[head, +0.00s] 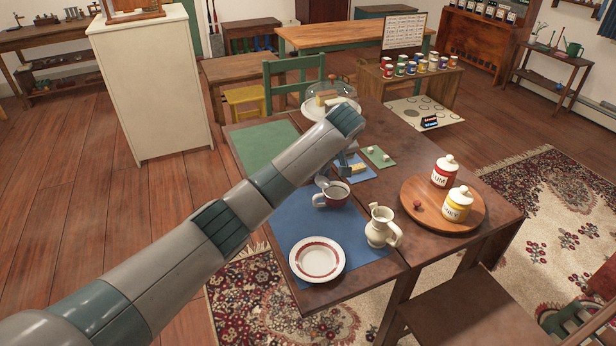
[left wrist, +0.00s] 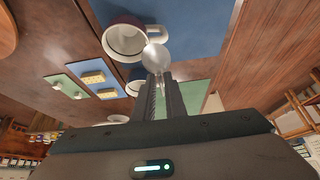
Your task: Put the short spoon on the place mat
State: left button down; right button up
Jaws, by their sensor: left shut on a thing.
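My left gripper (head: 341,168) is shut on a silver spoon (head: 321,182) above the table, just beyond the red-and-white mug (head: 332,194). In the left wrist view the spoon (left wrist: 156,58) sticks out past the fingertips (left wrist: 160,80), bowl outward, close to the mug (left wrist: 125,42). The handle is largely hidden between the fingers. A blue place mat (head: 292,220) lies at the near end of the table, with the mug and a red-rimmed plate (head: 317,259) on it. A green mat (head: 262,143) lies bare at the far left. My right gripper is not in view.
A cream jug (head: 381,228) stands at the blue mat's right edge. A round wooden board (head: 413,207) with two lidded jars is further right. Small mats with blocks (head: 379,156) and a glass-domed dish (head: 331,110) lie farther back. The blue mat's left side is clear.

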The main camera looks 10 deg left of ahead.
aim_at(278, 129)
jog(key=i+j+z, duration=0.5)
jog(key=i+j, duration=0.65)
jog(key=j, duration=0.15)
